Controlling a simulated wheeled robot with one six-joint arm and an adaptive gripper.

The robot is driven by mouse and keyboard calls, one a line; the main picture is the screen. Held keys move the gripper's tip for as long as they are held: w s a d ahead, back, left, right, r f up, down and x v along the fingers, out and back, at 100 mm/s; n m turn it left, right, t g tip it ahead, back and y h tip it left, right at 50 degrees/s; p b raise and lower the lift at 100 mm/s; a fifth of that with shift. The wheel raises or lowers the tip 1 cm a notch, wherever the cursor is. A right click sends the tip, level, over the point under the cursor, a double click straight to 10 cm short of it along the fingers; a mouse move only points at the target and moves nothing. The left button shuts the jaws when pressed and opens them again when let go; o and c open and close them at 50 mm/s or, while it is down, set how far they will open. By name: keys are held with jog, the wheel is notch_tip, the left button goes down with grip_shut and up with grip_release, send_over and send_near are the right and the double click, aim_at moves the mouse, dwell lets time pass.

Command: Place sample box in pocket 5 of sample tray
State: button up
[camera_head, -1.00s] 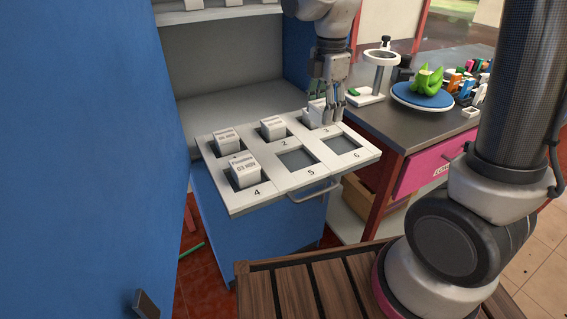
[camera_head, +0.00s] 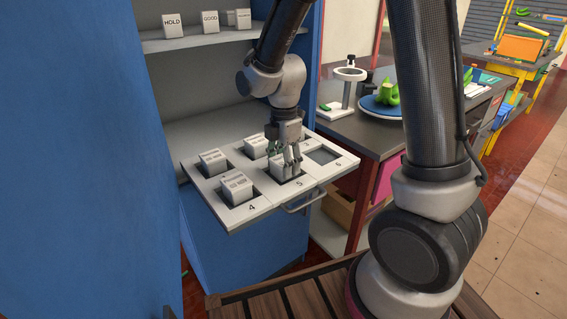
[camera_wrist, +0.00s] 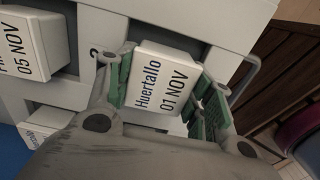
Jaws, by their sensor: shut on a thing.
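The sample tray (camera_head: 228,218) is a white pull-out tray with numbered square pockets. My gripper (camera_head: 287,166) points down over pocket 5 and is shut on a white sample box (camera_head: 278,166). In the wrist view this box (camera_wrist: 163,82) reads "Huertallo 01 NOV" and sits between the green finger pads (camera_wrist: 160,95). It appears at or partly in the pocket; its underside is hidden. Pocket 6 (camera_head: 323,156) is empty. Other boxes stand in pocket 4 (camera_head: 236,188), the back left pocket (camera_head: 213,161) and pocket 2 (camera_head: 256,147).
A blue cabinet wall (camera_head: 90,150) stands close on the left. A shelf (camera_head: 195,39) above holds several labelled boxes. A dark counter (camera_head: 370,133) with a stand (camera_head: 346,90) and a blue plate (camera_head: 381,108) is to the right. A tray handle (camera_head: 303,203) juts out in front.

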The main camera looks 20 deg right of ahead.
jog(key=shift+f, duration=0.15)
jog(key=o, duration=1.1)
notch_tip(320, 180, up, 12)
jog(key=s+d+r+m+t, duration=0.1)
jog(key=s+d+r+m, duration=0.1)
jog(key=s+d+m, duration=0.3)
jog(key=s+d+r+m+t, duration=0.2)
jog(key=s+d+r+m, duration=0.1)
jog(key=s+d+m, duration=0.2)
jog(key=s+d+r+m+t, duration=0.1)
jog(key=s+d+r+m, duration=0.1)
jog(key=s+d+m, duration=0.3)
jog(key=shift+s+r+m, duration=0.15)
jog(key=shift+s+m, duration=0.85)
jog(key=shift+m, duration=0.65)
jog(key=shift+s+r+m, duration=0.1)
jog(key=shift+s+m, duration=0.9)
jog(key=shift+m, duration=0.65)
